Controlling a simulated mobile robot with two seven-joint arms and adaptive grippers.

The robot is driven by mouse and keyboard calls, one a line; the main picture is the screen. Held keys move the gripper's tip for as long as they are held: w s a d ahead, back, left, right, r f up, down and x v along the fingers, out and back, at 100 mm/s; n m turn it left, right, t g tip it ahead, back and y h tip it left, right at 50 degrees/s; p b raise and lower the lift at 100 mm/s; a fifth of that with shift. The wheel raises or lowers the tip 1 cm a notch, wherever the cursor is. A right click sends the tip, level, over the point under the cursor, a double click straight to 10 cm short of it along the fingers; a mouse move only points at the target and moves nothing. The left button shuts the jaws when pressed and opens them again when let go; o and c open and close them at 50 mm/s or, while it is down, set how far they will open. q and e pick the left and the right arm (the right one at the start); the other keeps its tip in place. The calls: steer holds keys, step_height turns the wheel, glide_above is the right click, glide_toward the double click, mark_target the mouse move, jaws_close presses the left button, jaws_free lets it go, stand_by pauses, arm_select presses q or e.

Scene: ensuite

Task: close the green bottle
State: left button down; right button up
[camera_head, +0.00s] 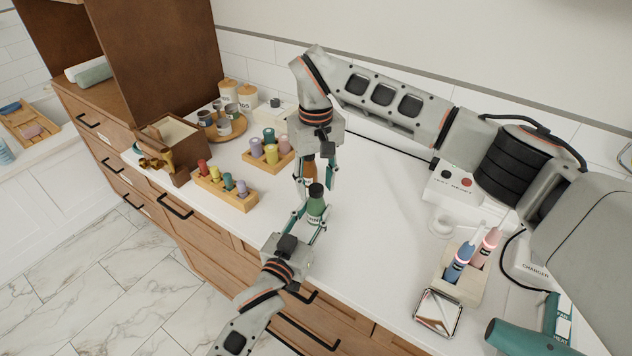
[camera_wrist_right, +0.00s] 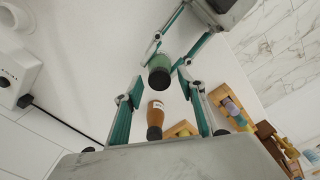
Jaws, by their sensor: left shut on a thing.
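The green bottle (camera_head: 315,208) is upright over the counter, with a black cap (camera_head: 316,189) at its top. I cannot tell whether the cap is tight. My left gripper (camera_head: 311,218) is shut on the bottle's body from the front. My right gripper (camera_head: 317,184) points down from above, its fingers spread on either side of the cap. In the right wrist view, the green bottle (camera_wrist_right: 161,62) shows cap-first between and beyond the open right fingertips (camera_wrist_right: 160,80). Whether they touch the cap is unclear.
A brown bottle (camera_head: 309,172) stands close behind the green one, partly hidden by my right gripper. Wooden racks of coloured bottles (camera_head: 224,188) are to the left. The middle-right counter is clear.

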steer(key=shift+r, duration=0.1)
steer(key=shift+r, duration=2.2)
steer(key=shift+c, duration=0.5)
